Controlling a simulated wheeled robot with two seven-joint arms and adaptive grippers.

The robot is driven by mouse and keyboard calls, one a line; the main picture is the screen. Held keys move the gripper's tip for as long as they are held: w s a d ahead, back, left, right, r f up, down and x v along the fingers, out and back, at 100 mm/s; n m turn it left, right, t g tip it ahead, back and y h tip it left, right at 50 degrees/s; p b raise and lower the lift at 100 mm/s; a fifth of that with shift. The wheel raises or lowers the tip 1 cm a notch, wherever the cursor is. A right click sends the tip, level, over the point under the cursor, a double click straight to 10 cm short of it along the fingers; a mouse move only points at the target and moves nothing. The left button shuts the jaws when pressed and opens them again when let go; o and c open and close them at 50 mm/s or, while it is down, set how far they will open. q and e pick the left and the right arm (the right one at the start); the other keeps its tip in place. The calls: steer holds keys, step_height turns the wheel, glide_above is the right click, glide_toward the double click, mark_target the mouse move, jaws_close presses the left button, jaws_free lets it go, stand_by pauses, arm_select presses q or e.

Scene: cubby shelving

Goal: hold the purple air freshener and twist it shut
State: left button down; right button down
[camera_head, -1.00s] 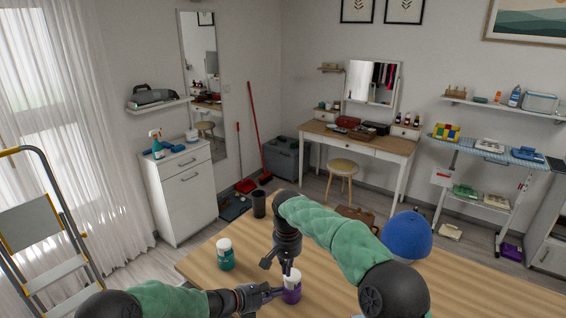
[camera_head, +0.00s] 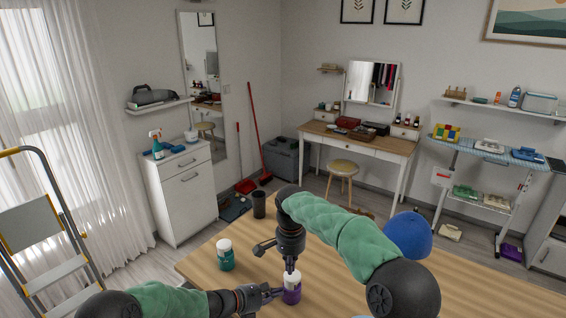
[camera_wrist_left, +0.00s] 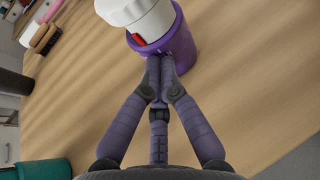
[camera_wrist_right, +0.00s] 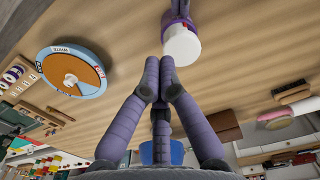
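The air freshener has a purple body (camera_head: 292,294) and a white cap (camera_head: 291,275). It stands on the wooden table. In the left wrist view its purple body (camera_wrist_left: 183,48) and white cap (camera_wrist_left: 143,17) with a red mark fill the top. My left gripper (camera_head: 280,292) is at its left side. In the left wrist view the fingertips (camera_wrist_left: 159,62) are together against or just before the purple body, not visibly around it. My right gripper (camera_head: 289,266) is above the cap, pointing down. In the right wrist view its fingertips (camera_wrist_right: 161,62) are together beside the white cap (camera_wrist_right: 181,46).
A teal jar with a white lid (camera_head: 226,256) stands left of the air freshener. A dark cup (camera_head: 259,204) is farther back. A blue rounded object (camera_head: 409,234) is behind my right arm. The table (camera_head: 480,288) is bare at the right.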

mark_target(292, 279)
step_height(292, 279, down, 7)
steer(key=shift+m, duration=0.3)
stand_by(0.4)
steer(key=shift+w+d, duration=0.2)
steer(key=shift+w, duration=0.3)
stand_by(1.1)
steer(key=shift+w+a, duration=0.3)
steer(key=shift+a, duration=0.35)
stand_by(0.3)
steer(key=shift+w+a, duration=0.35)
steer(key=shift+w, duration=0.1)
stand_by(0.3)
steer(key=shift+s+a, duration=0.1)
steer(key=shift+a, duration=0.05)
